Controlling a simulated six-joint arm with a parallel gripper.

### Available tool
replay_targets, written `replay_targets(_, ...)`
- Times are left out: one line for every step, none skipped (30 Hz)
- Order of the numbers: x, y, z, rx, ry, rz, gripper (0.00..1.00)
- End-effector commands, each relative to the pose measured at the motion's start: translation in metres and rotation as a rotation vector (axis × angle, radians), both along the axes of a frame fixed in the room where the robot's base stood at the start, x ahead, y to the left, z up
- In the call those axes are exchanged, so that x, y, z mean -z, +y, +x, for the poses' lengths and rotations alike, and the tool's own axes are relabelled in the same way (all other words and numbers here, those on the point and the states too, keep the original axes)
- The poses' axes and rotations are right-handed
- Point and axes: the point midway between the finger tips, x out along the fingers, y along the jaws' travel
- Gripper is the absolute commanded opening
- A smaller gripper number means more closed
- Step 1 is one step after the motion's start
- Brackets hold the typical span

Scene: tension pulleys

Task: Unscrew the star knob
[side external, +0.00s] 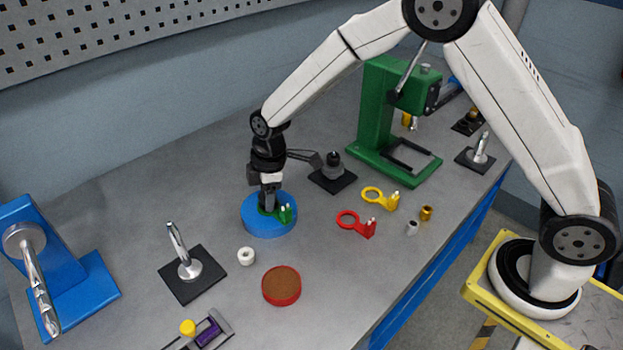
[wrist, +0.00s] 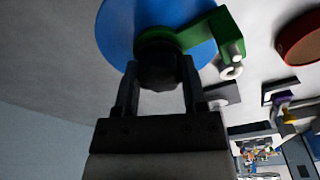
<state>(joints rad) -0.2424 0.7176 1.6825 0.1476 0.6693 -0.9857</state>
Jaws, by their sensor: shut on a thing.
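The star knob (wrist: 160,63) is dark and sits over the middle of the round blue base (side external: 270,226). In the wrist view it lies between the two fingers of my gripper (wrist: 160,88), which is shut on it. A green bracket (wrist: 212,38) with pale pins lies on the blue base (wrist: 118,20), around or under the knob; I cannot tell which. In the side view my gripper (side external: 268,196) points down at the blue base and hides most of the knob.
A red ring tool (side external: 357,222) and a yellow one (side external: 380,196) lie to the right. A green press (side external: 385,120) stands behind. A red-brown disc (side external: 281,285), a white ring (side external: 246,256) and a black plate with a post (side external: 190,270) are in front. Bare table lies left of the base.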

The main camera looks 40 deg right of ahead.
Motion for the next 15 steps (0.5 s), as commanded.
replay_targets(0.0005, -0.0005, 0.0001, -0.032, 0.001, -0.001, 0.00)
replay_targets(0.0003, -0.0005, 0.0001, -0.053, 0.001, -0.001, 0.00)
replay_targets(0.0003, -0.0005, 0.0002, -0.084, 0.000, -0.001, 0.00)
replay_targets(0.0003, -0.0005, 0.0003, -0.106, -0.001, 0.000, 0.00)
replay_targets(0.0003, -0.0005, 0.0003, -0.128, 0.000, 0.000, 0.00)
replay_targets(0.0002, -0.0004, 0.0004, -0.157, -0.001, 0.000, 0.00)
replay_targets(0.0002, -0.0003, 0.0003, -0.179, 0.000, 0.000, 0.00)
replay_targets(0.0002, -0.0003, 0.0003, -0.201, 0.000, 0.000, 0.00)
replay_targets(0.0001, -0.0003, 0.0002, -0.231, 0.000, 0.000, 0.00)
replay_targets(0.0001, -0.0003, 0.0002, -0.254, 0.001, 0.000, 0.00)
replay_targets(0.0001, -0.0003, 0.0002, -0.276, 0.000, 0.000, 0.00)
replay_targets(0.0001, -0.0003, 0.0002, -0.307, 0.000, 0.000, 0.00)
replay_targets(0.0001, -0.0003, 0.0002, -0.329, 0.000, 0.000, 0.00)
replay_targets(0.0001, -0.0003, 0.0001, -0.352, 0.000, 0.000, 0.00)
replay_targets(0.0000, -0.0003, 0.0001, -0.383, 0.000, 0.000, 0.00)
